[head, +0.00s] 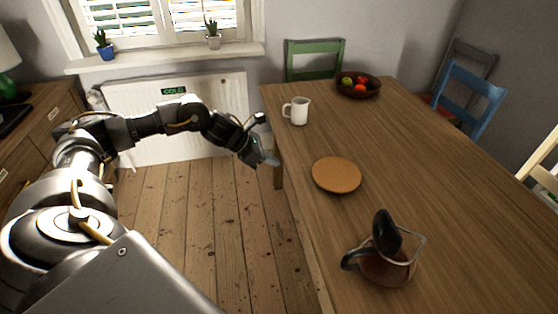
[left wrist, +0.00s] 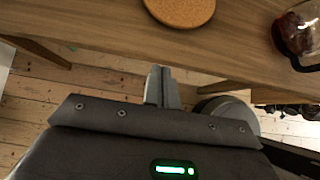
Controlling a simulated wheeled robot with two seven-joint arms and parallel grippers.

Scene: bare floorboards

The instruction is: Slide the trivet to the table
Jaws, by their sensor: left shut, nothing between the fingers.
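The trivet (head: 337,175) is a round, flat, cork-brown disc. It lies on the wooden table (head: 400,150), near the table's left edge in the head view. It also shows at the top of the left wrist view (left wrist: 182,8), partly cut off. My left gripper (head: 272,161) is beside the table's left edge, to the left of the trivet and apart from it. In the left wrist view its fingers (left wrist: 162,80) are together and empty, pointing towards the table edge. My right gripper is not in view.
A glass jug (head: 385,268) with dark contents stands on the table nearer than the trivet. A white mug (head: 297,111) and a fruit bowl (head: 358,88) stand farther back. Chairs surround the table, including a green one (head: 314,60). Bare floorboards lie left of the table.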

